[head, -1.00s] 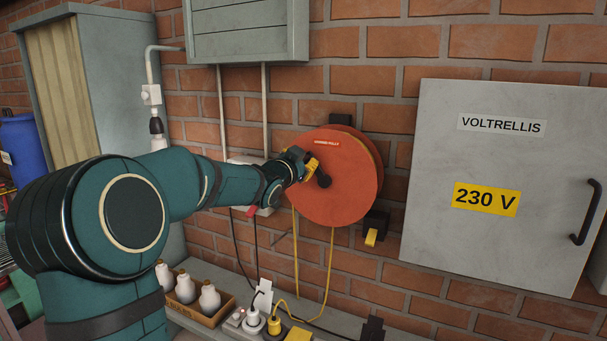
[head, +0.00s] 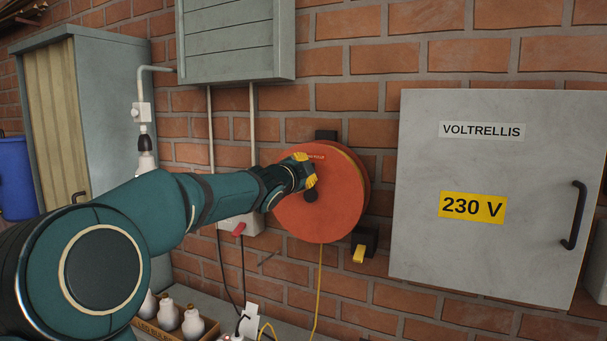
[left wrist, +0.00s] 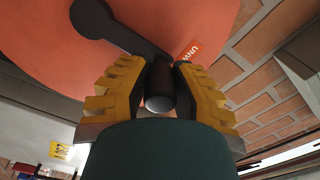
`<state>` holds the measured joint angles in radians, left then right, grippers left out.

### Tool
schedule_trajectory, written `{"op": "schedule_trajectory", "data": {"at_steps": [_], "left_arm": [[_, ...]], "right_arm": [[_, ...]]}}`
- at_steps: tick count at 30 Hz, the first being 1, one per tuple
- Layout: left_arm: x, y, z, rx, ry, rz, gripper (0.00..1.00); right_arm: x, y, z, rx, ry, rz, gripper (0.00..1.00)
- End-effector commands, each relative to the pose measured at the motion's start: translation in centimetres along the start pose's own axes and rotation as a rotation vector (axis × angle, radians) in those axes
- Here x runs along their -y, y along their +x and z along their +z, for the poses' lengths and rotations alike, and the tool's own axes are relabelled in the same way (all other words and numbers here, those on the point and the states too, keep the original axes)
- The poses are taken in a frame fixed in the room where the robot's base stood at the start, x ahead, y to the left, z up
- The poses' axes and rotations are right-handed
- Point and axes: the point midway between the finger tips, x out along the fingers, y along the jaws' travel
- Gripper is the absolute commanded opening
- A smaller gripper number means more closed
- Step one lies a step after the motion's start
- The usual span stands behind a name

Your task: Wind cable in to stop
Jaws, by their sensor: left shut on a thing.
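The orange cable reel (head: 335,210) is mounted on the brick wall, with a yellow cable (head: 319,285) hanging from its underside. My left gripper (head: 308,171) is at the upper left of the reel's face. In the left wrist view my left gripper (left wrist: 160,92) has its yellow ridged fingers shut on the dark crank handle (left wrist: 160,103). The crank arm (left wrist: 115,25) runs from the handle across the reel face (left wrist: 50,45). In the head view the hub (head: 311,196) shows just below the gripper, which hides most of the crank. My right gripper is not in view.
A grey cabinet (head: 440,255) marked 230 V is on the wall at right. A small black bracket with a yellow part (head: 359,254) sits below right of the reel. A box of white bulbs (head: 185,335) stands on the ledge below.

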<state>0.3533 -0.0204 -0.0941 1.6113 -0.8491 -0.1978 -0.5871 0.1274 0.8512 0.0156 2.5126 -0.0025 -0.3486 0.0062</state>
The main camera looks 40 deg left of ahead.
Motion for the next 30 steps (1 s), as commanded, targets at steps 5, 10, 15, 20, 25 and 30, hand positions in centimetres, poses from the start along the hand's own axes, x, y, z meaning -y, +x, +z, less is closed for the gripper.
{"op": "schedule_trajectory", "data": {"at_steps": [5,10,15,20,25,30], "left_arm": [[0.1,0.0,-0.2,-0.005,0.008,-0.002,0.0],[0.1,0.0,-0.2,-0.005,0.008,-0.002,0.0],[0.1,0.0,-0.2,-0.005,0.007,-0.002,0.55],[0.0,0.0,-0.1,-0.003,0.007,-0.001,0.57],[0.0,-0.1,-0.1,-0.002,0.006,-0.001,0.57],[0.1,-1.4,-0.1,-0.002,0.007,-0.002,0.57]], "right_arm": [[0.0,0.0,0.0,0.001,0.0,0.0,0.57],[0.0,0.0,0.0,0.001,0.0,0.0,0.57],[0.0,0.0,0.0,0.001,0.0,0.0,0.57],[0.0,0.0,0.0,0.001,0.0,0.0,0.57],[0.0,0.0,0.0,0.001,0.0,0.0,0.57],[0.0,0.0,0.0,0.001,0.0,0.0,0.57]]}}
